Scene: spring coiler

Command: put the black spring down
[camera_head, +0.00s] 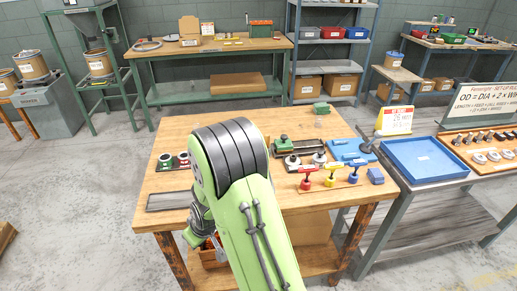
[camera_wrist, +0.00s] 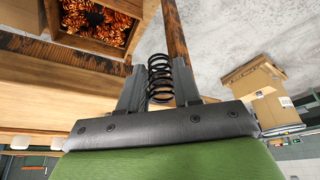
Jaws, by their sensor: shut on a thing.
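The black spring (camera_wrist: 160,78) is a dark coil in the wrist view. My gripper (camera_wrist: 159,85) is shut on it, with one dark finger on each side of the coil. The spring is held off any surface, near a wooden table leg (camera_wrist: 178,50). In the head view my green arm covers the near left part of the wooden table (camera_head: 176,133), and the gripper and spring are hidden behind it or too small to make out.
A wooden box of copper-coloured coils (camera_wrist: 128,42) is close by in the wrist view. Cardboard boxes (camera_wrist: 262,85) stand on the floor.

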